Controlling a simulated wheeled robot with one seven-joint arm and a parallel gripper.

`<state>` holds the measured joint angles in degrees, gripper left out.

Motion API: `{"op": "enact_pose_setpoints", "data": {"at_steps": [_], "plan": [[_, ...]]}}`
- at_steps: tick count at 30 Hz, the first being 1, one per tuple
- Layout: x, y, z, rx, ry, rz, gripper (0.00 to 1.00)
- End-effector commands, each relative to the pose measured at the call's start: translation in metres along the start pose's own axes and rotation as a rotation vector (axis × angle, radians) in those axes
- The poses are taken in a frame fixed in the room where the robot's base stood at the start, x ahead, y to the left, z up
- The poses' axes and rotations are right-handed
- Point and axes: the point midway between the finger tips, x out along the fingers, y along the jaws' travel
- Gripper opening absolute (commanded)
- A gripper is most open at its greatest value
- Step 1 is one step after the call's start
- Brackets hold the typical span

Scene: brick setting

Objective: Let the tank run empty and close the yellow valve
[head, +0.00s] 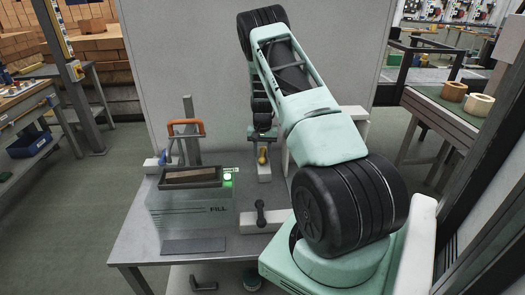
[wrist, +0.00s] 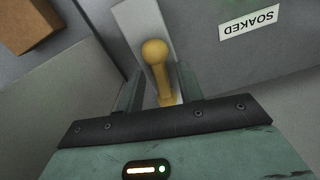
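The yellow valve (head: 262,156) has a ball-ended handle on a pale block at the back of the grey table. In the wrist view the yellow handle (wrist: 155,55) stands between my fingers, its knob reaching past the fingertips. My gripper (head: 262,136) is open around the handle, with a narrow gap visible between the fingers and the handle. The tank (head: 213,228) is a see-through box marked FILL at the front left of the table; I cannot make out a water level. A dark tray with a brown brick (head: 191,176) sits on top. A small green light (head: 227,177) glows beside it.
A black-knobbed lever (head: 260,212) stands on a pale block right of the tank. An orange-handled frame (head: 187,128) is behind the tank. A grey surface labelled SOAKED (wrist: 249,20) lies close right of the handle in the wrist view. A grey panel (head: 200,75) backs the table.

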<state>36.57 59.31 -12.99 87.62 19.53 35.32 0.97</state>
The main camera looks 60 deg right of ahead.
Motion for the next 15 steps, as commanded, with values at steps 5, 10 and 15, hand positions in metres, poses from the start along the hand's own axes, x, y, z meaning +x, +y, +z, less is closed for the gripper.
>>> {"op": "enact_pose_setpoints", "data": {"at_steps": [5,10,15], "plan": [[0.0047,-0.0001,0.0,0.0,0.0,0.0,0.36],[0.0048,-0.0001,-0.0001,0.0,0.0,0.0,0.36],[0.0047,0.0,-0.0001,0.0,0.0,0.0,0.0]]}}
